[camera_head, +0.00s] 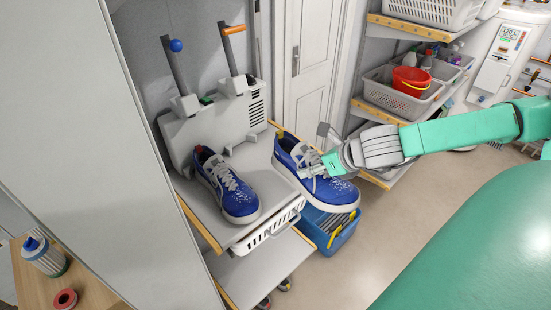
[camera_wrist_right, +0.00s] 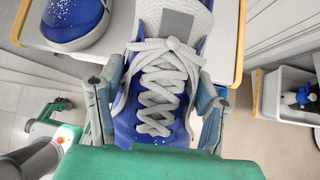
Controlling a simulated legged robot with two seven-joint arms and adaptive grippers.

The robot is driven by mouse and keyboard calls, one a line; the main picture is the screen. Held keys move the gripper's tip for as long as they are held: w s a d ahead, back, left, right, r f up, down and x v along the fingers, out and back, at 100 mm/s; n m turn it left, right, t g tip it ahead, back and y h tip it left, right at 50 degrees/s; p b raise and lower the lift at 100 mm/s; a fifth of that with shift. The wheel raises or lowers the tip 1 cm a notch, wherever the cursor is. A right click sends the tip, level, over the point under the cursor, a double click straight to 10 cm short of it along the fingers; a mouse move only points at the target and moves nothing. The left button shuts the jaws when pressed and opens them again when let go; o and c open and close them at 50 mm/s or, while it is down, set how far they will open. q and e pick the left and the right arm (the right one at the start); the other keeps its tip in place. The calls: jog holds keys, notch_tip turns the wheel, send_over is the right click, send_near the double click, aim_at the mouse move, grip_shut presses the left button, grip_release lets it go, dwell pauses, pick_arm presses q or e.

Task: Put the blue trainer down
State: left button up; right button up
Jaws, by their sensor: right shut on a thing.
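One blue trainer (camera_head: 335,192) with a white sole and grey laces is in my right gripper (camera_head: 318,168). Its heel is over the right part of the grey shelf top (camera_head: 210,230) and its toe sticks out past the front edge; I cannot tell whether the sole touches the shelf. In the right wrist view the gripper's fingers stand on both sides of the laced trainer (camera_wrist_right: 122,128). A second blue trainer (camera_head: 238,200) sits on the shelf to the left, apart from the held one. My left gripper is not in view.
A grey device with two upright posts (camera_head: 225,125) stands behind the trainers. A white wire basket (camera_head: 268,230) is under the shelf top, and a blue crate (camera_head: 335,238) is below the held trainer. A rack with baskets and a red bucket (camera_head: 411,80) stands at the back right.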

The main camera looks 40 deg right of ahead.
aim_at(281, 137)
jog(key=w+b, duration=0.1)
jog(key=b, duration=0.1)
jog(key=w+b, duration=0.2)
jog(key=shift+w+a, duration=0.2)
jog(key=shift+a, duration=0.2)
jog(key=w, duration=1)
jog(key=shift+w+a+r+b, duration=0.1)
jog(key=shift+w+a+b, duration=0.15)
jog(key=shift+w+b, duration=0.1)
notch_tip(281, 137, down, 3)
jog(key=shift+a+r+b, duration=0.15)
jog(key=shift+b, duration=0.15)
jog(key=shift+s+f, duration=0.1)
jog(key=shift+f, duration=0.35)
notch_tip(281, 137, down, 2)
jog(key=shift+f, duration=0.25)
jog(key=shift+w+f, duration=0.2)
jog(key=shift+f, duration=0.25)
jog(key=o, duration=1.4)
